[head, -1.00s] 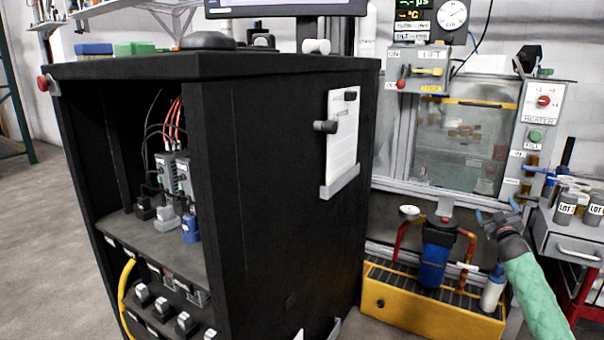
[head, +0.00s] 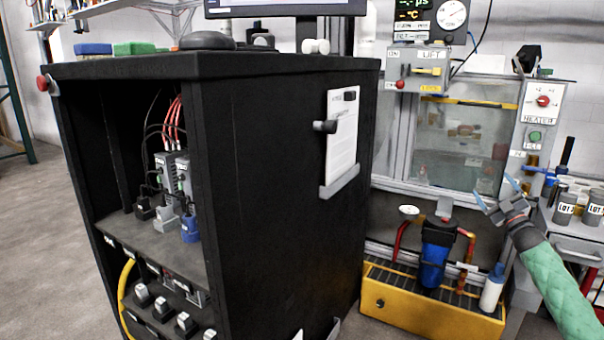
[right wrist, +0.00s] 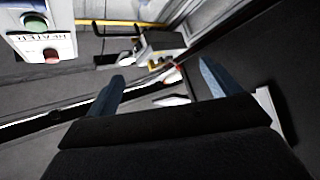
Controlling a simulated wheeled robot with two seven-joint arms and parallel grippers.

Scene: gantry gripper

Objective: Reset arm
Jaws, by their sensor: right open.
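My right gripper (head: 496,194) is in the head view at the right, on an arm with a green sleeve. Its two blue-tipped fingers are spread apart with nothing between them. It is in front of the lower right of the glass-fronted tank (head: 459,146), above the yellow tray. In the right wrist view the gripper (right wrist: 160,90) shows both blue fingers wide apart and empty. My left gripper is in neither view.
A black cabinet (head: 290,190) fills the middle. A yellow tray (head: 425,312) with a blue filter housing (head: 434,255) stands low at right. The heater box (head: 542,101) is above my right gripper; grey canisters (head: 565,207) stand to its right.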

